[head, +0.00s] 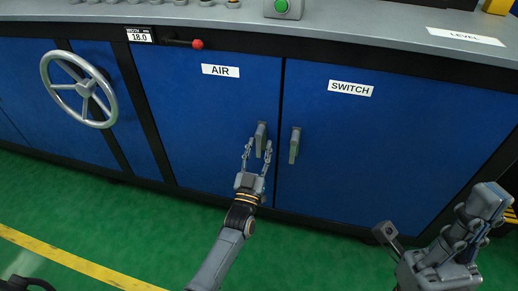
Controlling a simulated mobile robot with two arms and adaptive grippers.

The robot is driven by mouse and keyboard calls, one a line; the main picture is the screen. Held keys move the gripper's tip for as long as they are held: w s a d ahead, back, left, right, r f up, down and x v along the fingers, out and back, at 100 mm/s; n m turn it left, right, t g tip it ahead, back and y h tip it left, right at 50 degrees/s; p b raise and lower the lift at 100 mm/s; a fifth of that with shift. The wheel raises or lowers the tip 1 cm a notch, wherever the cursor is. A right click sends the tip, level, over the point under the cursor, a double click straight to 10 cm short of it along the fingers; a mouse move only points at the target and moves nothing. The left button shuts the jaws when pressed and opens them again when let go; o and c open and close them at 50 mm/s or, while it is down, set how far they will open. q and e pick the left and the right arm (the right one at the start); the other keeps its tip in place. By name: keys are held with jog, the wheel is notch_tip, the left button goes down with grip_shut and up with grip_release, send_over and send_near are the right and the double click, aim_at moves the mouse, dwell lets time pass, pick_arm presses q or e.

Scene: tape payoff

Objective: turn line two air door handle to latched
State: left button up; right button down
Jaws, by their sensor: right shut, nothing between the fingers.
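The AIR door (215,110) is a blue cabinet panel with a white AIR label (220,71). Its grey lever handle (261,132) sits near the door's right edge and stands close to upright. My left gripper (258,152) is at the handle's lower end, its fingers spread, one on each side of it. I cannot tell whether either finger touches it. My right gripper (487,202) is shut and empty at the lower right, well away from the AIR handle.
The SWITCH door (390,130) has a similar handle (295,146) close to the right of my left gripper. A handwheel (79,88) is at the left. A red-knobbed lever (197,44) and an 18.0 display (140,35) are above. Green floor (110,220) lies in front.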

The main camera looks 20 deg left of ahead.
pick_arm(q)
jog(key=v, duration=1.2)
